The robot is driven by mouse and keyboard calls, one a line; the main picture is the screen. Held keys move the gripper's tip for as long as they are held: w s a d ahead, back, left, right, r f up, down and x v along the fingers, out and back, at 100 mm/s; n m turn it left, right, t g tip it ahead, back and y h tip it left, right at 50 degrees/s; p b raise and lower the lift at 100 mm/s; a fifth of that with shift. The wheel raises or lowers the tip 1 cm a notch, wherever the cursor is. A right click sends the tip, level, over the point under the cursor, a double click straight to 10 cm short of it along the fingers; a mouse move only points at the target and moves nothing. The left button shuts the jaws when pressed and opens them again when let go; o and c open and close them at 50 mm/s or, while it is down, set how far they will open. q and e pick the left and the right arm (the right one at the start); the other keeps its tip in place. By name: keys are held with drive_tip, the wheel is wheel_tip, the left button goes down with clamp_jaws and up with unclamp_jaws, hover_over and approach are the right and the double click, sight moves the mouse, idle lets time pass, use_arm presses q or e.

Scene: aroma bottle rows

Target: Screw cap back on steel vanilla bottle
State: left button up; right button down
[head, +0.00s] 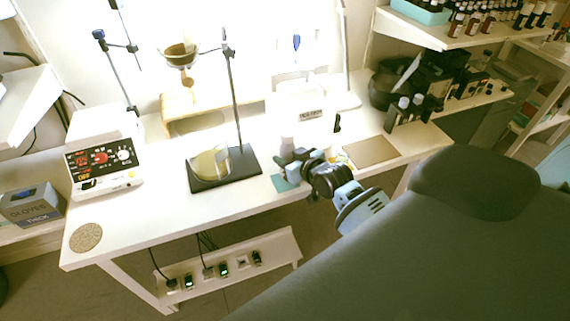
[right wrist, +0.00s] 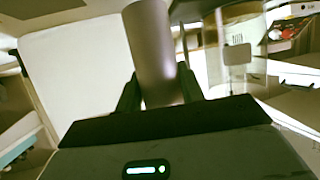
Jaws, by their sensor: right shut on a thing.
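My right gripper (head: 291,161) is at the front middle of the white bench, with its arm coming in from the lower right. In the right wrist view its fingers (right wrist: 158,88) are shut on a smooth grey cylinder (right wrist: 152,45), which looks like the steel bottle. The cylinder runs up past the top edge of that view, so its far end is hidden. In the head view a small pale upright shape (head: 287,143) shows just behind the gripper; it may be the same bottle. I cannot make out the vanilla label or a cap. My left gripper is out of view.
A teal mat (head: 284,184) lies under the gripper. A retort stand on a black base (head: 243,170) is to its left. A brown board (head: 371,151) and dark bottles (head: 393,117) are to the right. The bench's front left is mostly clear.

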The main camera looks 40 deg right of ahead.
drive_tip(key=shift+w+r, duration=0.1)
drive_tip(key=shift+w, duration=0.05)
drive_tip(key=shift+w+a+f, duration=0.1)
drive_tip(key=shift+w+f, duration=0.05)
drive_tip(key=shift+f, duration=0.75)
drive_tip(key=shift+w+a+f, duration=0.1)
drive_tip(key=shift+f, duration=0.8)
drive_tip(key=shift+f, duration=0.15)
drive_tip(key=c, duration=0.9)
unclamp_jaws()
drive_tip(key=shift+r, duration=0.25)
drive_tip(key=v, duration=1.2)
drive_tip(key=shift+d+f+p, duration=0.1)
drive_tip(key=shift+f+p, duration=0.05)
drive_tip(key=shift+p, duration=0.25)
